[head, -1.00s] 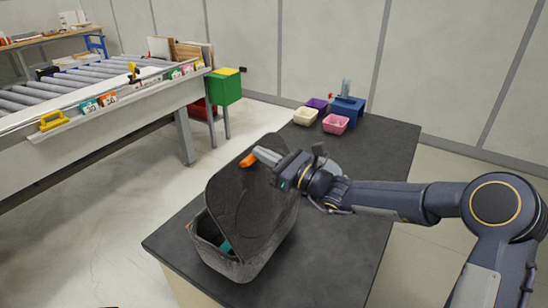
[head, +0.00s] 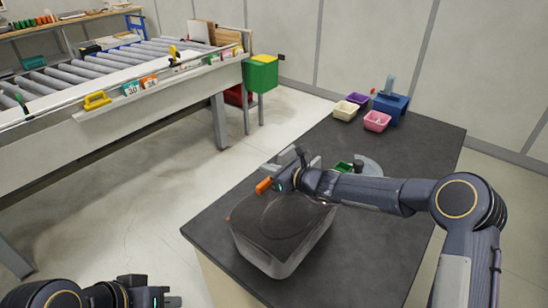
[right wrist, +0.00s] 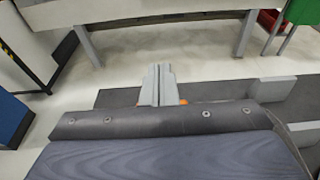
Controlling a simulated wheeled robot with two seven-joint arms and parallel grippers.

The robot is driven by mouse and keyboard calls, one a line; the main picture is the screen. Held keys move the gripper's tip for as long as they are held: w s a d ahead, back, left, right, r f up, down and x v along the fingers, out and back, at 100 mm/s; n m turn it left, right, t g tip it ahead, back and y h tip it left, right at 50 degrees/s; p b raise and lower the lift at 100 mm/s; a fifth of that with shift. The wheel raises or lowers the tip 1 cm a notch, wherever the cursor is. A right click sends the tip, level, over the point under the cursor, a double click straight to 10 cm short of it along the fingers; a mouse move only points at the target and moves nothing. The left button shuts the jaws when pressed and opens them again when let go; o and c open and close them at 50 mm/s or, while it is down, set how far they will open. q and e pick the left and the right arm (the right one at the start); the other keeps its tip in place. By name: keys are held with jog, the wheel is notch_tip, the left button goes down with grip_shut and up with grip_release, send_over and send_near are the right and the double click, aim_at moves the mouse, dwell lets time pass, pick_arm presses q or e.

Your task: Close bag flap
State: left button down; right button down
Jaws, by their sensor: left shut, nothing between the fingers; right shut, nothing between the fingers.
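The dark grey bag (head: 268,262) stands on the dark table. Its flap (head: 280,220) lies down across the bag's top, roughly level; whether its edge is fully seated I cannot tell. My right gripper (head: 264,180) is shut and empty at the far edge of the flap; contact is unclear. In the right wrist view its closed fingers (right wrist: 159,85) point past a dark riveted strip (right wrist: 160,120) at the edge of a dark blue surface, with small orange bits behind. My left gripper (head: 172,301) is shut and empty at the bottom left, away from the bag.
The dark table (head: 350,265) has bare room right of the bag. Small purple, cream and pink bins (head: 377,121) and a blue holder (head: 391,106) stand at its far end. A green item (head: 343,168) sits behind my right arm. A roller conveyor (head: 120,100) stands left.

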aim_at(266, 181)
jog(key=shift+w+a+f+h+p, duration=0.1)
jog(key=shift+w+f+h+p, duration=0.1)
jog(key=shift+f, duration=0.15)
jog(key=shift+w+a+f+h+p, duration=0.1)
jog(key=shift+f+p, duration=0.05)
jog(key=shift+f, duration=0.2)
jog(key=shift+a+f+g+h, duration=0.2)
jog(key=shift+f+g+h, duration=0.1)
jog(key=shift+f+g, duration=0.15)
jog(key=shift+f, duration=0.3)
